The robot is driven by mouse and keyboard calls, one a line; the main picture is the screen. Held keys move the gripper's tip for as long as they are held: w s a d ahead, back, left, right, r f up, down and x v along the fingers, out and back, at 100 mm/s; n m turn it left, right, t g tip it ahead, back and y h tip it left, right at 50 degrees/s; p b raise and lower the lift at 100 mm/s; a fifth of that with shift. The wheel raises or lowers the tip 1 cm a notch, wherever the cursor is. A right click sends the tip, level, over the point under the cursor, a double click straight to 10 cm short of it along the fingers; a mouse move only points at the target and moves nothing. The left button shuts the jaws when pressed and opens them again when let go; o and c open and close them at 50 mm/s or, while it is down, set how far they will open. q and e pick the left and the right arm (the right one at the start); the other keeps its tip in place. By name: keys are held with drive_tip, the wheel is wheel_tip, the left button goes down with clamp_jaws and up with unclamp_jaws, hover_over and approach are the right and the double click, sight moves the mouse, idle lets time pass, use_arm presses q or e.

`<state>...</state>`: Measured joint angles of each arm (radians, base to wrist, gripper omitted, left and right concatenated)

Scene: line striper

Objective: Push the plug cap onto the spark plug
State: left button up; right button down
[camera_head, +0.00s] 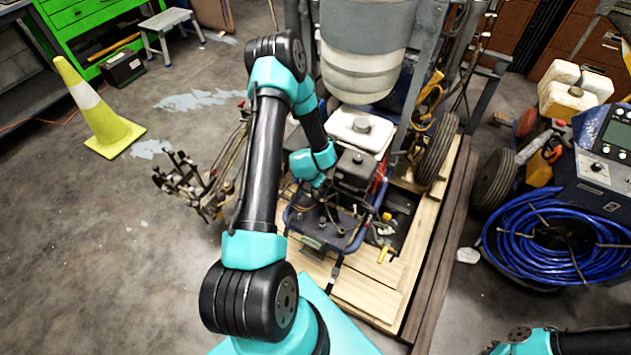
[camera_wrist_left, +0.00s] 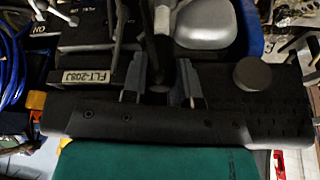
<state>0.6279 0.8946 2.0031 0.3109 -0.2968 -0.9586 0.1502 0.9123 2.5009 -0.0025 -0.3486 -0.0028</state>
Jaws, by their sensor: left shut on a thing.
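My left gripper (camera_head: 326,197) reaches down to the small engine on the line striper (camera_head: 355,165). In the left wrist view its two grey fingers (camera_wrist_left: 160,88) close on a small dark piece, which looks like the plug cap (camera_wrist_left: 158,76). A dark lead or stem runs up from it between the fingers. The spark plug cannot be made out; the fingers and dark engine parts hide that spot, so I cannot tell whether cap and plug touch. My right gripper is not in view; only part of my right arm shows at the bottom right.
The striper stands on a wooden pallet (camera_head: 368,300). In the wrist view a silver rounded engine part (camera_wrist_left: 206,25) and a label plate (camera_wrist_left: 87,75) are close to the fingers. A blue hose coil (camera_head: 545,240) lies right; a yellow cone (camera_head: 98,112) stands left on open floor.

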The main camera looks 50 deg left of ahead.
use_arm(q)
drive_tip(key=shift+f, duration=1.55)
idle(1.4)
drive_tip(key=o, duration=1.3)
drive_tip(key=shift+o, duration=0.2)
drive_tip(key=shift+r, duration=0.1)
drive_tip(key=v, duration=0.6)
drive_tip(key=shift+r, duration=0.4)
drive_tip(key=shift+s, duration=0.15)
idle(0.4)
drive_tip(key=s+d+g+h, duration=0.1)
drive_tip(key=s+d, duration=0.1)
drive_tip(key=d, duration=0.7)
drive_tip(key=s+d+r+g+h, duration=0.1)
drive_tip(key=s+d+h, duration=0.1)
drive_tip(key=d, duration=0.8)
drive_tip(key=s+d+r+n+g+h, duration=0.1)
drive_tip(key=s+d, duration=0.1)
drive_tip(key=d, duration=0.7)
drive_tip(key=shift+s+d+r, duration=0.15)
drive_tip(key=shift+s+d, duration=0.1)
drive_tip(key=shift+s, duration=0.15)
